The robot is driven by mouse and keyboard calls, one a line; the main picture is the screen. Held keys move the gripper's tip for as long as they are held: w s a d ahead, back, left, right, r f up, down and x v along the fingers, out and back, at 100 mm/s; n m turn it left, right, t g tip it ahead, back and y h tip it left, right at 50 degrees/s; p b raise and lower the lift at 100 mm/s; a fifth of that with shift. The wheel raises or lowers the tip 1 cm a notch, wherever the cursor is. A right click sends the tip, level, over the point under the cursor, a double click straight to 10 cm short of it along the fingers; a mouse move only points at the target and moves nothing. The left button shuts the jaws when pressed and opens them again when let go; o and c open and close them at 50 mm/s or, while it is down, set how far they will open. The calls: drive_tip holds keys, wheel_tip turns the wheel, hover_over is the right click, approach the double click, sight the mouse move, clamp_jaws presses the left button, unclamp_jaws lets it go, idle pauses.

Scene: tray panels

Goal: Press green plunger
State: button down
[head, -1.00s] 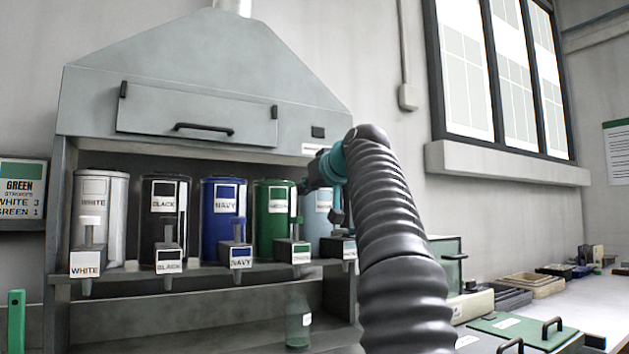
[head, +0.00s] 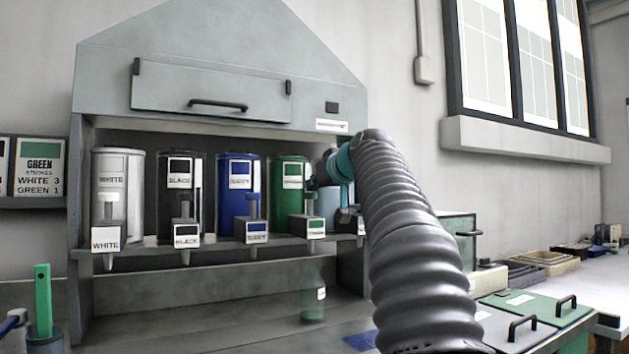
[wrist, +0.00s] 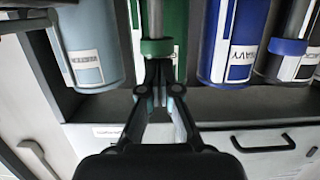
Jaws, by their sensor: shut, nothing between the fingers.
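The green plunger (head: 309,203) stands upright on its labelled dispenser block in front of the green canister (head: 286,195). In the wrist view, which is upside down, the green plunger cap (wrist: 158,47) and its grey stem are at top centre. My gripper (wrist: 158,88) is shut and empty, its fingertips right at the cap's near edge. I cannot tell whether they touch it. In the head view my gripper is partly hidden behind my arm, to the right of the green canister.
White (head: 118,185), black (head: 178,200) and navy (head: 237,195) canisters with their own plungers stand to the left. A light blue canister (wrist: 85,45) is on the other side. The hood (head: 220,60) overhangs the row. A clear green-tinted vessel (head: 313,295) stands below.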

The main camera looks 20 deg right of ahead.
sight(311, 201)
idle(0.3)
wheel_tip(311, 201, down, 4)
drive_tip(key=b, duration=0.3)
drive_tip(key=shift+r, duration=0.25)
drive_tip(key=shift+r+p, duration=0.55)
drive_tip(key=shift+p, duration=0.1)
wheel_tip(311, 201, up, 4)
drive_tip(key=shift+f+p, duration=0.15)
drive_tip(key=shift+p, duration=1.1)
drive_tip(key=b+v, duration=0.2)
drive_tip(key=v, duration=0.8)
drive_tip(key=shift+s, duration=0.1)
drive_tip(key=shift+f, duration=0.1)
